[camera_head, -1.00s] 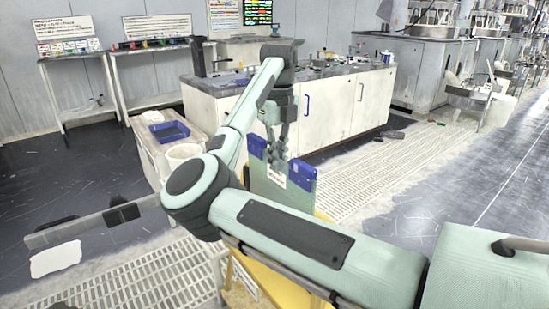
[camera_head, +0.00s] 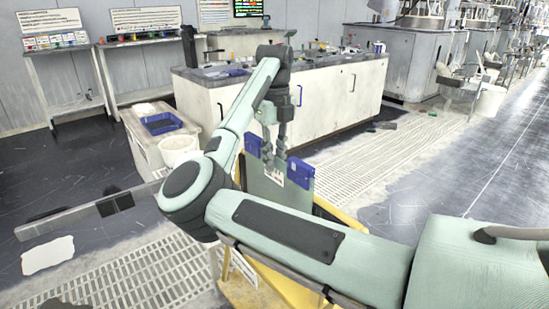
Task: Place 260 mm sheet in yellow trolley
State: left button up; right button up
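A grey-green sheet (camera_head: 262,183) hangs upright from my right gripper (camera_head: 273,158), with a blue block at each upper corner and a small white label. My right gripper's fingers are closed at the sheet's top edge, between the two blue blocks. The yellow trolley (camera_head: 334,212) is directly below and around the sheet in the picture. My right arm hides much of the trolley. The sheet's lower edge is hidden, so I cannot tell whether it touches the trolley. My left gripper is not in view.
A white cabinet bench (camera_head: 325,105) with a dark top stands behind the sheet. A blue tray (camera_head: 161,123) and a white bucket (camera_head: 180,150) are to its left. A long grey bar (camera_head: 75,217) crosses the left side. Grated floor (camera_head: 355,165) lies open at right.

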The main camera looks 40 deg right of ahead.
jog(key=shift+o, duration=0.3)
jog(key=shift+r, duration=0.1)
jog(key=shift+r, duration=0.2)
notch_tip(320, 180, up, 8)
jog(key=shift+r, duration=0.2)
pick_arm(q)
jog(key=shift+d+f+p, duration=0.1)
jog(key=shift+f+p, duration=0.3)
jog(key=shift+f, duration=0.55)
pick_arm(e)
notch_tip(320, 180, up, 3)
jog(key=shift+r, duration=0.1)
